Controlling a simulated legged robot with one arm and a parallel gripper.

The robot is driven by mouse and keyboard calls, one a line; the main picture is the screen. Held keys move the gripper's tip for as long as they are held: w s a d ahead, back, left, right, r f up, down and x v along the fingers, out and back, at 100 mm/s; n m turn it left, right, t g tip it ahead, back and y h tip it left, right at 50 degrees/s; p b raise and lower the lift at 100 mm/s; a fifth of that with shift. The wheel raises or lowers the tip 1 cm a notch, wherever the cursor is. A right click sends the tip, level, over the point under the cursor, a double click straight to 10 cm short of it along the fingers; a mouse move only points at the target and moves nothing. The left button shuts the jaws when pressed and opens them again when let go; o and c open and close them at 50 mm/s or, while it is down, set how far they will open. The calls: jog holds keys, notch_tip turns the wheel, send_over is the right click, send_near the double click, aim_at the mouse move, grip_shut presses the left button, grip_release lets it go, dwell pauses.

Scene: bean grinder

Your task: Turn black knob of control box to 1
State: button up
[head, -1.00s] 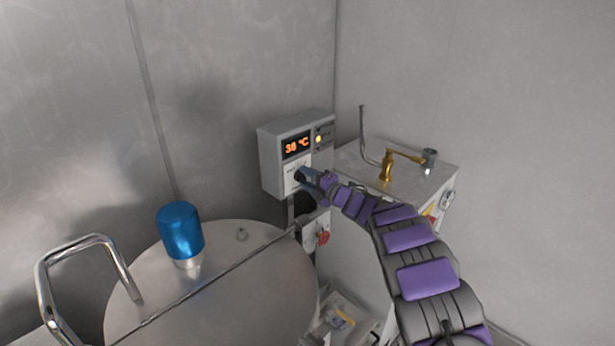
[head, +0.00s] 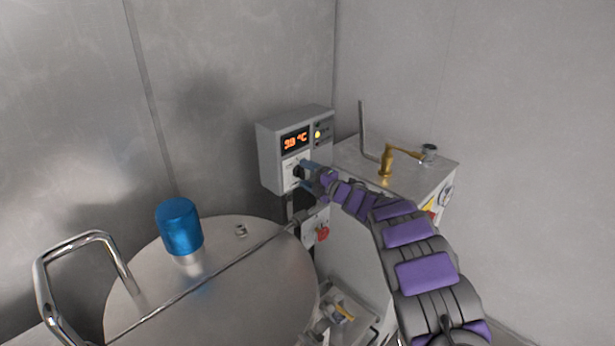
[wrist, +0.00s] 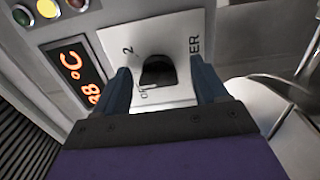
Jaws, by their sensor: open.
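The grey control box (head: 268,150) hangs at the back corner, with a lit orange temperature display (head: 295,141) on its front. Its black knob (wrist: 157,71) sits on a white label plate (wrist: 178,45) in the wrist view, where a "2" shows beside it. The knob's pointer setting is hard to read. My gripper (head: 303,172) is at the box's lower front. In the wrist view my gripper (wrist: 160,82) is open, with one blue finger on each side of the knob and visible gaps between. The head view mostly hides the knob.
A round steel lid (head: 225,285) with a blue cap (head: 179,227) and a bent metal handle (head: 75,250) is at lower left. A red knob (head: 322,233) sits below the box. A white cabinet (head: 350,240) with a brass tap (head: 387,160) stands at right.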

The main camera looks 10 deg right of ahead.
jog(key=v, duration=1.7)
jog(key=shift+d, duration=0.15)
